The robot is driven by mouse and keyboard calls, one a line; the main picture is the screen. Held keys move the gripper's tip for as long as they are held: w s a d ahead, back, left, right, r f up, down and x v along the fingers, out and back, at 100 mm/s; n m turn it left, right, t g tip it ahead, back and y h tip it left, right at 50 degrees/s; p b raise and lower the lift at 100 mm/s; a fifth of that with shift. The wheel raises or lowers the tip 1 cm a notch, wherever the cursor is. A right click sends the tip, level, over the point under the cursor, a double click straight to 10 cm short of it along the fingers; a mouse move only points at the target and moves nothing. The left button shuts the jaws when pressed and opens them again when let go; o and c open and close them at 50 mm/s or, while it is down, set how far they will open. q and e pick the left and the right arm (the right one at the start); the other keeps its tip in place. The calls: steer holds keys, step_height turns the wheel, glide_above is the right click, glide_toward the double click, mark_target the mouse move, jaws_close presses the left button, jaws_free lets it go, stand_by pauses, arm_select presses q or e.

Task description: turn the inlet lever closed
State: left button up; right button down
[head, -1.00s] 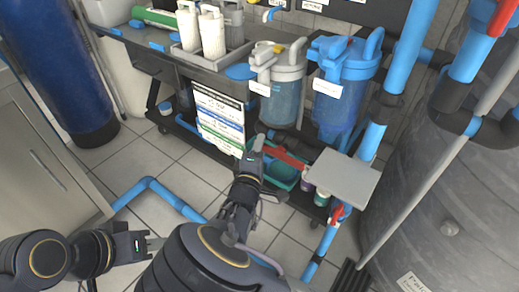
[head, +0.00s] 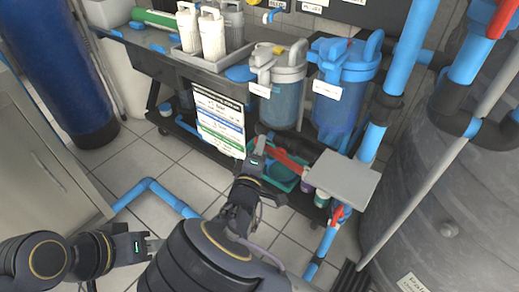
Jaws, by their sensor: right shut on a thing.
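A red lever (head: 287,161) shows low under the filter housings in the head view, slanting down to the right. My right gripper (head: 260,151) is at the lever's left end and is shut on it. The gripper's fingers hide that end of the lever, and the valve body under it is hard to make out. My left gripper (head: 154,244) hangs low at the left over the tiled floor, away from the lever. Its fingers are too small to tell whether they are open.
A grey filter housing (head: 279,85) and a blue filter housing (head: 342,88) hang above the lever. A grey plate (head: 343,179) stands to its right, above another red handle (head: 338,214). A printed sheet (head: 219,121) hangs to the left. A large grey tank (head: 446,190) fills the right.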

steer(key=d+r+m+h+b, duration=0.1)
steer(key=m+h, duration=0.1)
steer(key=m, duration=0.3)
steer(key=s+d+r+m+h+b, duration=0.1)
steer(key=m+h+b, duration=0.1)
steer(key=m, duration=0.3)
steer(key=s+r+m+t+h+b, duration=0.1)
steer(key=m+h+b, duration=0.1)
steer(key=m, duration=0.3)
steer(key=shift+d+r+m, duration=0.25)
steer(key=shift+d+m, duration=0.05)
steer(key=shift+d, duration=0.1)
steer(key=shift+s+d+r+m+g+h+b, duration=0.1)
steer(key=shift+s+d+m+g+h+b, duration=0.1)
steer(key=shift+m+h, duration=0.4)
steer(key=shift+s+d+m+g+h+b, duration=0.15)
steer(key=shift+m+h, duration=0.1)
steer(key=shift+m, duration=0.7)
steer(key=shift+s+d+r+m+g+h+b, duration=0.1)
steer(key=shift+d+m+g+h, duration=0.1)
steer(key=shift+m+h, duration=0.4)
steer(key=shift+m, duration=0.35)
steer(key=c, duration=1.2)
jaws_free()
steer(key=p+v, duration=0.2)
steer(key=v, duration=0.5)
steer(key=shift+s+a, duration=0.15)
steer(key=shift+s, duration=0.2)
